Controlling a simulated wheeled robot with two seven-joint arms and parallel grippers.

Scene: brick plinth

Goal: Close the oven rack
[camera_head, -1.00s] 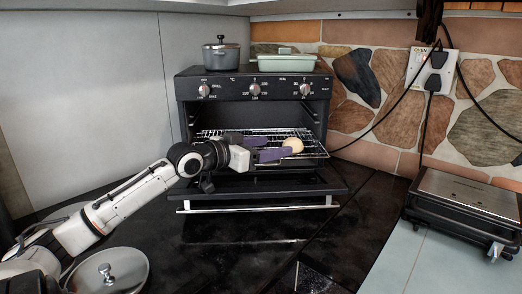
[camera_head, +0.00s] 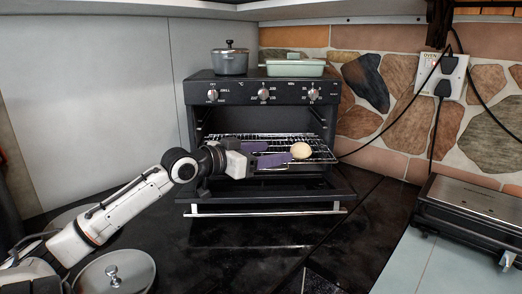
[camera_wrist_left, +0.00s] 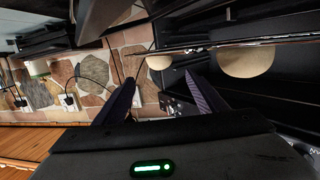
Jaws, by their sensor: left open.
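The oven (camera_head: 263,92) faces me with its door (camera_head: 300,193) folded down. The wire rack (camera_head: 318,150) is partly pulled out above the door. A round pale bun-like item (camera_head: 300,150) sits on the rack's right part. My left gripper (camera_head: 285,155) is open, its purple fingers pointing right along the rack's front, beside the round item. I cannot tell whether they touch the rack. In the left wrist view the fingers (camera_wrist_left: 160,80) are spread with nothing held between them; a round tan item (camera_wrist_left: 245,62) shows above them at the right. My right gripper is out of view.
A grey pot (camera_head: 230,62) and a pale green dish (camera_head: 295,68) stand on the oven. A black grill (camera_head: 470,210) stands at right. A round lid (camera_head: 115,275) lies at lower left. The dark counter before the door is clear. Cables hang from the wall socket (camera_head: 440,75).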

